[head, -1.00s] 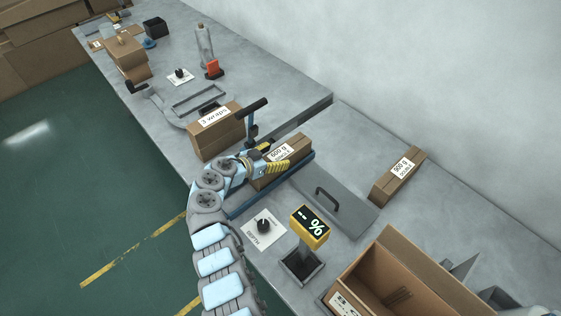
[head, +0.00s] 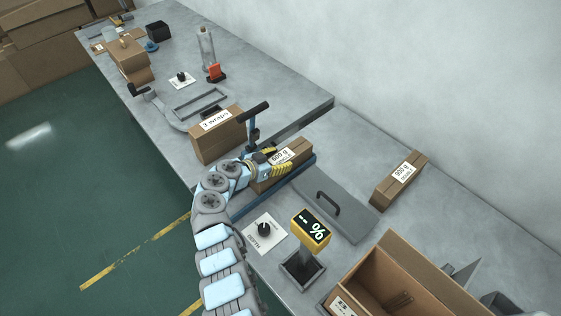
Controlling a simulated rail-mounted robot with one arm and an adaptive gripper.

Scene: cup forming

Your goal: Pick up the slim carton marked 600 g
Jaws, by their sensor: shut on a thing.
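The slim carton marked 600 g (head: 294,154) is brown with a white label and stands in a blue-edged tray or holder (head: 302,171) near the middle of the bench. My gripper (head: 272,161) reaches in from the lower left. Its yellow-ribbed fingers are shut on the carton, one on each side near its left end. The fingers cover part of the carton and its label. I cannot tell whether the carton's base is clear of the holder.
A "3 wraps" box (head: 217,133) stands close behind my gripper, beside a dark-handled blue lever (head: 252,118). A 900 g carton (head: 400,179) lies right. A grey handled plate (head: 335,205), a yellow % display (head: 311,227) and an open box (head: 397,272) are in front.

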